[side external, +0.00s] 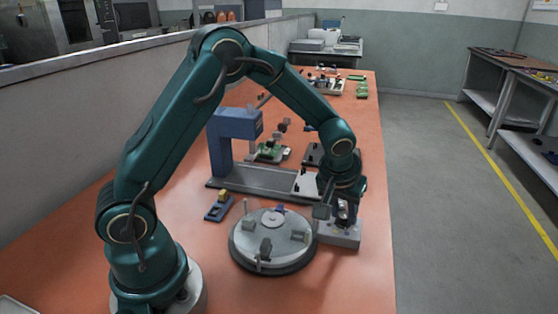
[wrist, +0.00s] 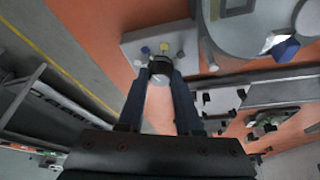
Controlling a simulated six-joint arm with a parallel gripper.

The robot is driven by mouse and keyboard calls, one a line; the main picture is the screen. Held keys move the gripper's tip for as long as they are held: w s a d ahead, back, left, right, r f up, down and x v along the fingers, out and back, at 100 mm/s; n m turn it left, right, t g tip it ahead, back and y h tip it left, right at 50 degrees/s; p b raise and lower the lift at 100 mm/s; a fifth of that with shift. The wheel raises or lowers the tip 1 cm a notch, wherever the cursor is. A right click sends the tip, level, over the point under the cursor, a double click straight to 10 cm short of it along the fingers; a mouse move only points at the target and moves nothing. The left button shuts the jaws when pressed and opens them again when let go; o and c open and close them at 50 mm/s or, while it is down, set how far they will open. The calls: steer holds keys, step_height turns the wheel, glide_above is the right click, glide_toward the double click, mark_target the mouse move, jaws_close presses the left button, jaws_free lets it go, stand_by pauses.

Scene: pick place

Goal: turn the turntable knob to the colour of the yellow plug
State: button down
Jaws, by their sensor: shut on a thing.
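The grey turntable (side external: 292,246) stands on the orange bench, with several small grey fixtures and a blue piece (side external: 280,208) on top. Right of it is a pale control box (side external: 338,238). My gripper (wrist: 161,74) points down and is shut on the knob. The knob's pointer direction cannot be told. A yellow piece, perhaps the yellow plug (side external: 223,193), sits on a blue holder (side external: 217,208) left of the turntable.
A blue upright frame (side external: 222,140) on a long grey base (side external: 245,187) stands behind the turntable. Green and grey fixtures (side external: 268,152) lie farther back. The bench front is clear. The turntable (wrist: 235,42) is close beside my gripper.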

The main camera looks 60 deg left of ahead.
steer(key=m+h, duration=0.2)
steer(key=m, duration=0.2)
steer(key=shift+a+m, duration=0.15)
steer(key=shift+m, duration=0.15)
steer(key=shift+m+h, duration=0.6)
steer(key=shift+m, duration=1.3)
steer(key=c, duration=0.6)
jaws_free()
steer(key=shift+r, duration=0.15)
steer(key=shift+v, duration=2.45)
steer(key=shift+a, duration=0.1)
